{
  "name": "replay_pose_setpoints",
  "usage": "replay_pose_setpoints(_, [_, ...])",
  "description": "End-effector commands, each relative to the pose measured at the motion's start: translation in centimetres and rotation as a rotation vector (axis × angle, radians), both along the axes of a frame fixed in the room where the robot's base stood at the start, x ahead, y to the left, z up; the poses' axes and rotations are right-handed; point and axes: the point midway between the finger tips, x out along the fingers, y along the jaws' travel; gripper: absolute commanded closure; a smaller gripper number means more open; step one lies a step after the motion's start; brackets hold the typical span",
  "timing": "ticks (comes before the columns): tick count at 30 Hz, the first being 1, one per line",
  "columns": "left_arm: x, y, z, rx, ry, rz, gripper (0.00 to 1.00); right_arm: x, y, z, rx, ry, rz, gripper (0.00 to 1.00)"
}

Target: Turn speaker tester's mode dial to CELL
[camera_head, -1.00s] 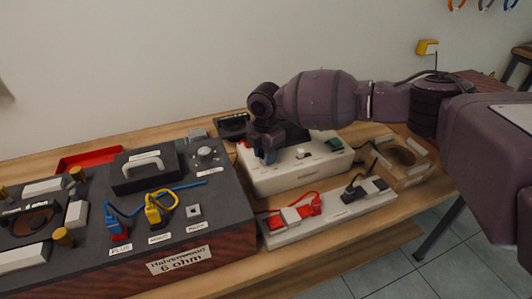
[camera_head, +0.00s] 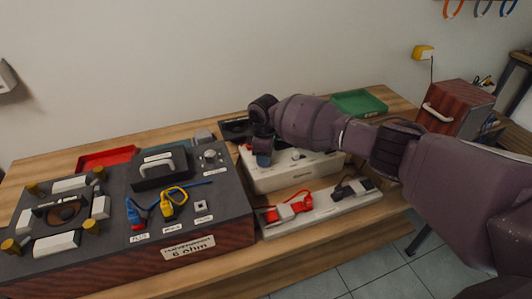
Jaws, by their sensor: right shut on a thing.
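The white speaker tester (camera_head: 284,180) sits on the bench in the middle of the head view. My right gripper (camera_head: 263,160) points down over the left part of its top face. It is shut on a small part there, apparently the mode dial, which the fingers hide. The dial's pointer and the CELL mark cannot be read. A small round knob (camera_head: 297,155) shows on the tester's top, right of the gripper. My left gripper is not in view.
Left of the tester stands a dark box (camera_head: 245,205) with a knob, blue and yellow plugs and a "6 ohm" label. In front of the tester lies a white strip (camera_head: 330,206) with red and black plugs. A green tray (camera_head: 362,103) and red tray (camera_head: 107,158) lie behind.

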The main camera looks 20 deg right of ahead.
Motion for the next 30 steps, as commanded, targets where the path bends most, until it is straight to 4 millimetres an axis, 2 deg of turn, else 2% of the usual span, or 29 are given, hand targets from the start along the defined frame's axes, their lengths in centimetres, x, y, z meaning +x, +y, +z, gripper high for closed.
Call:
replay_pose_setpoints(1, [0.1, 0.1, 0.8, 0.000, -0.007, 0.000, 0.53, -0.1, 0.2, 0.5, 0.004, 0.000, -0.045, 0.90])
replay_pose_setpoints(9, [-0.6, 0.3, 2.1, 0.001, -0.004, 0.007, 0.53, -0.1, 0.2, 0.4, 0.003, 0.002, -0.292, 0.90])
replay_pose_setpoints(15, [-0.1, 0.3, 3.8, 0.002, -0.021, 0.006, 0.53, -0.1, 0.2, 0.2, 0.002, 0.002, -0.444, 0.90])
replay_pose_setpoints(21, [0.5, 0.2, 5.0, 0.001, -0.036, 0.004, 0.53, -0.1, 0.2, 0.2, 0.002, 0.001, -0.550, 0.90])
replay_pose_setpoints(30, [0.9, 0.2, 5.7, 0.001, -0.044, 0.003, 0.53, -0.1, 0.2, 0.0, 0.001, 0.002, -0.623, 0.90])
